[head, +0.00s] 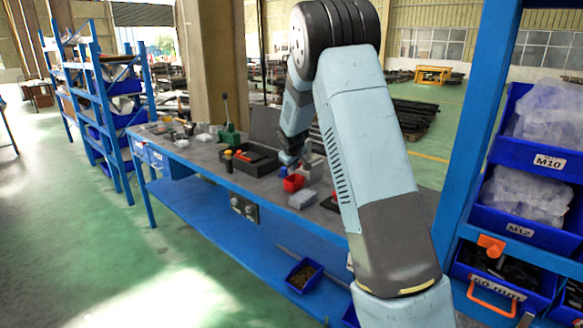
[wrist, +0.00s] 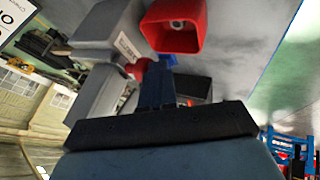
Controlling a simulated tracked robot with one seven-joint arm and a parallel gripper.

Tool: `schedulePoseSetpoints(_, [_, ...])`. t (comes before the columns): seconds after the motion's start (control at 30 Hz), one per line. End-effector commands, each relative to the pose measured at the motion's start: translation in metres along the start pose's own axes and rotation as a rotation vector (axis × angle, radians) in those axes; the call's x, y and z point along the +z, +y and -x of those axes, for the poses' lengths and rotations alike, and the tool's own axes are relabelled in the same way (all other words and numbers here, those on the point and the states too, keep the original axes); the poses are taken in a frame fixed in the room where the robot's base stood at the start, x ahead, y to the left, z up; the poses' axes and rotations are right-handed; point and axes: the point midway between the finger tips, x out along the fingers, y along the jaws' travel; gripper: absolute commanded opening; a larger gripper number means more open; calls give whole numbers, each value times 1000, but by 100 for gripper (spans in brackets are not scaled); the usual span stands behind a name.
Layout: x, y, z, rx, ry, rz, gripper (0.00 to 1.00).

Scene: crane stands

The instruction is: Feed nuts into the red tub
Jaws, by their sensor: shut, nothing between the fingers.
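The red tub (head: 293,182) stands on the workbench. In the wrist view the red tub (wrist: 175,38) is at the top centre with its mouth partly facing the camera. A small grey ring-shaped thing, which looks like a nut (wrist: 177,24), lies inside it. My gripper (head: 288,158) is over the bench, close behind the tub in the head view. In the wrist view my gripper (wrist: 162,62) is shut and empty, its fingertips just below the tub in the picture; I cannot tell whether they touch it. No other loose nuts can be made out.
A grey box (wrist: 103,25) with a label is beside the tub. A white block (head: 302,199) lies near the bench's front edge. A black open case (head: 252,160) is to the left. A blue bin (head: 304,275) with brownish contents sits on the lower shelf. Labelled bins stand at the right.

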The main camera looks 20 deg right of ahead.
Motion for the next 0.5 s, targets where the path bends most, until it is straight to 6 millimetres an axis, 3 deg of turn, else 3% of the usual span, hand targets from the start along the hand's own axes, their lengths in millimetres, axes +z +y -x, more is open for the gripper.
schedulePoseSetpoints(0.5, [1,6,0,9,1,-5,0])
